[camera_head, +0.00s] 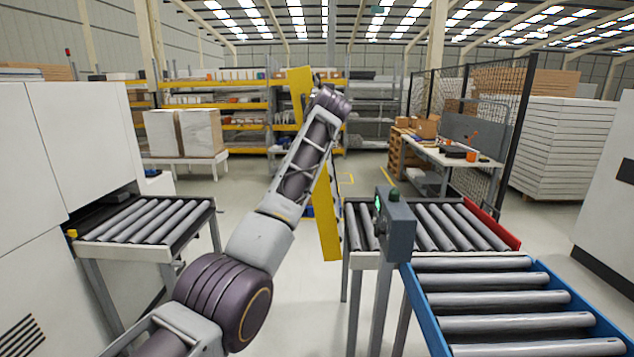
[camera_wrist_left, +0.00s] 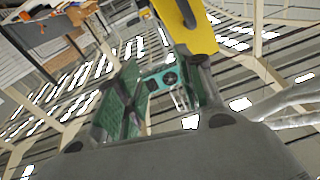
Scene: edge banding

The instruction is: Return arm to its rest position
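My left arm rises from the lower left of the head view to its wrist near the middle top. Its gripper end is dark and mostly hidden behind the wrist there. My right gripper is in neither view.
Roller conveyors stand left (camera_head: 150,222) and right (camera_head: 510,300). A grey control box (camera_head: 394,225) is right of the arm. Open floor lies beyond.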

